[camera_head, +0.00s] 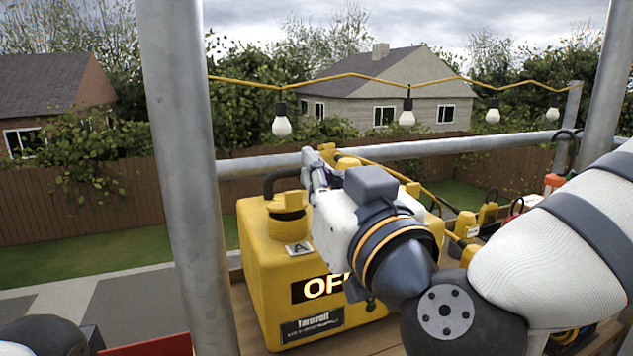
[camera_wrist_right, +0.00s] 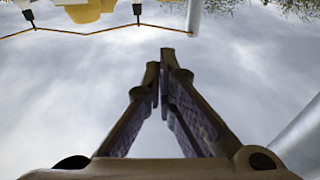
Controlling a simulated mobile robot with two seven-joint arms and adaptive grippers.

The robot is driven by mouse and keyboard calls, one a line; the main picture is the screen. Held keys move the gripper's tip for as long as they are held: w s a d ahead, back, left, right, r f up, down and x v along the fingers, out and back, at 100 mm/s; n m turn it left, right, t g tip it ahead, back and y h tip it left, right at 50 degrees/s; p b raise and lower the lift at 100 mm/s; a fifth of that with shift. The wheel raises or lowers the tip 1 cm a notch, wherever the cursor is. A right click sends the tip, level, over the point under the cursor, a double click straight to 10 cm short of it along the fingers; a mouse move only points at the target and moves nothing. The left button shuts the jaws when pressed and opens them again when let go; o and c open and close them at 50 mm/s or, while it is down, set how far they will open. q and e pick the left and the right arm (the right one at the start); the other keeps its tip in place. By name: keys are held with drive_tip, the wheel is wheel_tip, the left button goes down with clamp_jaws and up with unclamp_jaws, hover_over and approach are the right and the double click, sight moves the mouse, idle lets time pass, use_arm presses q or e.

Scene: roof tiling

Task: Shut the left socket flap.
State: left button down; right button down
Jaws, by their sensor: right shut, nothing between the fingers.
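The yellow power box (camera_head: 262,262) stands on a wooden deck and shows a lit display reading "OF", the rest hidden by my right arm. The left socket flap (camera_head: 288,201) is a yellow cap above a dark ring at the box's upper left, over a label "A" (camera_head: 298,248). I cannot tell how far it is open. My right gripper (camera_head: 311,158) is above the box, right of the flap and apart from it in the picture. In the right wrist view the fingers (camera_wrist_right: 167,62) are together and empty against the sky. Any other socket is hidden behind my arm.
A metal pole (camera_head: 180,150) stands left of the box, and a horizontal rail (camera_head: 255,165) runs behind it. A string of bulbs (camera_head: 407,112) hangs beyond. Yellow and red items (camera_head: 466,222) crowd the deck at right.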

drive_tip(key=r, duration=0.1)
hover_over(285, 197)
drive_tip(key=d, duration=0.2)
use_arm(q)
drive_tip(key=shift+s+f+g+b, duration=0.3)
drive_tip(key=shift+s+f+b, duration=0.15)
drive_tip(key=shift+f, duration=0.15)
use_arm(e)
drive_tip(key=f, duration=0.1)
drive_tip(key=s+f, duration=0.1)
drive_tip(key=f, duration=0.1)
drive_tip(key=shift+d+f, duration=0.2)
drive_tip(key=shift+f, duration=0.05)
